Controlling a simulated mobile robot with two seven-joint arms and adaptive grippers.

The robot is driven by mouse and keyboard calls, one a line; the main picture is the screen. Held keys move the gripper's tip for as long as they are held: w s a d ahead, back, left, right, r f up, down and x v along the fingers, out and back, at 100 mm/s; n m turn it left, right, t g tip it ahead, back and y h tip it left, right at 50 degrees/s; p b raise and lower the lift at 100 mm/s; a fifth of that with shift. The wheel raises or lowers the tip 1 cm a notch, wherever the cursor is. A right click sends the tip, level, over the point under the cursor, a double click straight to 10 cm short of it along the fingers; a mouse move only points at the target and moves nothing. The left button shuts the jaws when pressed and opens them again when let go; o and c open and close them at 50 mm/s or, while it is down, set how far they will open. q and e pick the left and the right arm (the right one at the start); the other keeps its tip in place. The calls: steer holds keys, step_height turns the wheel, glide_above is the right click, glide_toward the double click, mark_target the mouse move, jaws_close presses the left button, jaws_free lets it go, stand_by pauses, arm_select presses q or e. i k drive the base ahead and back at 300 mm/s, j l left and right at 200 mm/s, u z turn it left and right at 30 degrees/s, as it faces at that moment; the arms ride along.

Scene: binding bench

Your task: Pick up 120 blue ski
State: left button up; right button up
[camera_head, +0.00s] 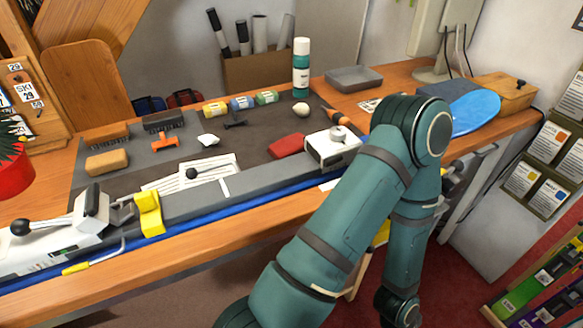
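No ski that I can read as the 120 blue ski shows in the head view. At the lower right edge, a rack (497,318) holds several long coloured items, green (510,301) and purple (540,311) among them. They are cut off by the frame and their labels are too small to read. My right arm rises from the bottom, bends at the elbow above the bench edge and drops toward the floor. Its gripper is below the frame. My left arm and gripper are not in view.
The wooden bench (235,228) carries a grey rail (265,181) with a blue strip (215,209) along its front and white clamp units (333,148). Tools and small bottles lie on the dark mat (255,143). Red floor (462,268) is open right of my arm.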

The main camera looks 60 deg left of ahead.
mark_target(34, 253)
steer(key=k+l, duration=0.15)
steer(key=l, duration=0.2)
steer(key=k+l+z, duration=0.15)
steer(key=l, duration=0.2)
steer(key=k+l+u, duration=0.1)
steer(key=u, duration=0.35)
steer(key=k+l+u, duration=0.1)
steer(key=u, duration=0.35)
steer(key=k+l+u, duration=0.1)
steer(key=u, duration=0.35)
steer(key=i+j+u, duration=0.1)
steer(key=u, duration=0.25)
steer(key=i+u, duration=0.15)
steer(key=u, duration=0.25)
